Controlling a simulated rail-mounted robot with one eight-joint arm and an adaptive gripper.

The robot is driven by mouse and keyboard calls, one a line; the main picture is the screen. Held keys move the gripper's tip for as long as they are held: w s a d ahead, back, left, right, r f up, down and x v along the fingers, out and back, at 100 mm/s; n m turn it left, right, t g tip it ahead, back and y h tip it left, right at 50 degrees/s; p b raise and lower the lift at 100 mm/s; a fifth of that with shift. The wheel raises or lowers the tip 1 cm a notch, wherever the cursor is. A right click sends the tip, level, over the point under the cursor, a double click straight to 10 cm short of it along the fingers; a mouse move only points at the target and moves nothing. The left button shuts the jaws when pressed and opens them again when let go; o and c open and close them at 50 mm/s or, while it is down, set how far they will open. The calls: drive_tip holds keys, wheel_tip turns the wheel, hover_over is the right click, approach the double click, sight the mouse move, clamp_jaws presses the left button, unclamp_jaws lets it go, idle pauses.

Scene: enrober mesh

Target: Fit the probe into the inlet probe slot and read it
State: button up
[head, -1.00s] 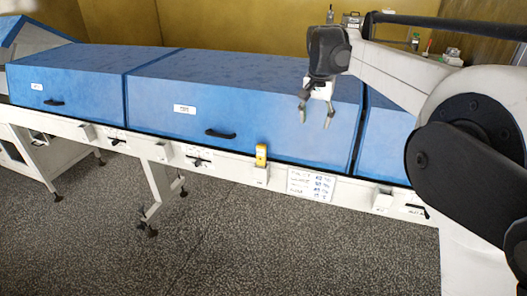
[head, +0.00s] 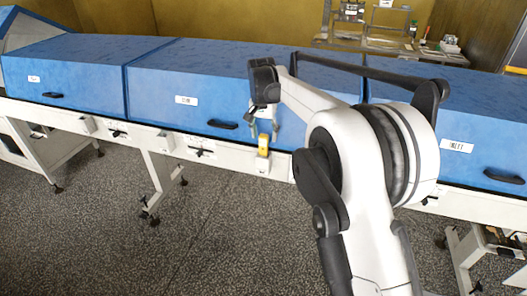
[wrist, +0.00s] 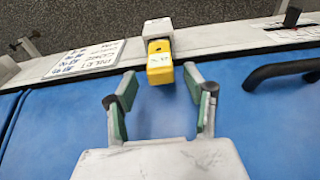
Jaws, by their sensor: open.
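The probe (head: 263,142) is a small yellow block with a pale display face. It sits in a white holder (head: 263,162) on the front rail of the machine. In the wrist view the probe (wrist: 160,62) lies just ahead of my gripper, roughly between its fingertips. My gripper (head: 264,130) is open and empty, its green-padded fingers straddling the space by the probe's near end, without a visible grip. The right hood carries a label reading INLET (head: 456,146). I cannot make out the inlet probe slot; my arm hides part of the rail there.
Blue hoods with black handles (head: 223,124) stand behind the white rail. In the wrist view a written card (wrist: 85,60) lies on the rail left of the holder, and a black handle (wrist: 285,70) is at right. A shelf (head: 370,35) stands at the back.

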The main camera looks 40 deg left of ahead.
sight(264, 146)
drive_tip(key=shift+a+f+p, duration=0.1)
drive_tip(key=shift+f+p, duration=0.45)
drive_tip(key=shift+f, duration=2.3)
drive_tip(key=shift+c, duration=0.3)
clamp_jaws()
